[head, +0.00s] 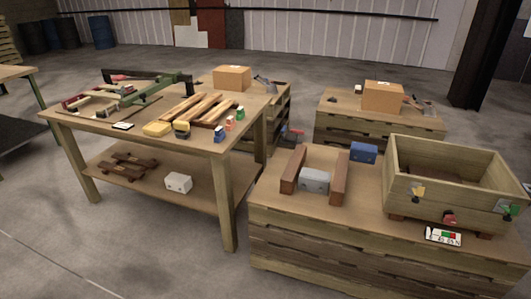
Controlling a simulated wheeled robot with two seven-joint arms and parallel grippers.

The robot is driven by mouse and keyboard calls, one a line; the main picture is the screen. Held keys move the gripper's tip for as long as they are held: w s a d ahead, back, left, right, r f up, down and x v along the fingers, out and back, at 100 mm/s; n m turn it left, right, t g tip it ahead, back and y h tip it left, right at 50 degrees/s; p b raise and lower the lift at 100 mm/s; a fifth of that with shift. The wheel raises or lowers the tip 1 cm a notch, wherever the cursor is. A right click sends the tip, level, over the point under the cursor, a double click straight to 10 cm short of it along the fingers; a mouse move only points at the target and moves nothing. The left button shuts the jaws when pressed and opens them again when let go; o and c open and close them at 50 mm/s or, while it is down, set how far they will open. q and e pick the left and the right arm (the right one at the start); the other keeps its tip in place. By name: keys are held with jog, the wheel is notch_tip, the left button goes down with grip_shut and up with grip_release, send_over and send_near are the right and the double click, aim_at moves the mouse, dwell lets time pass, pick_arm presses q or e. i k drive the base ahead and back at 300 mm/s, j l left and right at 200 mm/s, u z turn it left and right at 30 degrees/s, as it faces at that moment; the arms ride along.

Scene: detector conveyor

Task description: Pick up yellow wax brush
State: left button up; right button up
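A wooden workbench (85,128) stands at the left of the head view. Near its front edge lies a yellow block-like thing (157,129). Just right of it is a smaller yellow and dark thing (182,129); it may be the yellow wax brush, but it is too small to be sure. Neither of my grippers shows in the view.
Wooden slats (192,107) and small coloured bottles (229,123) lie beside the yellow things. A green-armed device (150,91) stands behind. A pallet stack (300,220) with a large wooden crate (440,182) is at right. Floor shows in front of the bench.

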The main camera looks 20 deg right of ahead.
aim_at(183, 129)
jog(key=i+z, duration=0.1)
jog(key=i, duration=0.45)
jog(key=i+j+z, duration=0.15)
jog(key=i, duration=0.35)
jog(key=i+j+z, duration=0.1)
jog(key=i, duration=0.45)
jog(key=j, duration=0.1)
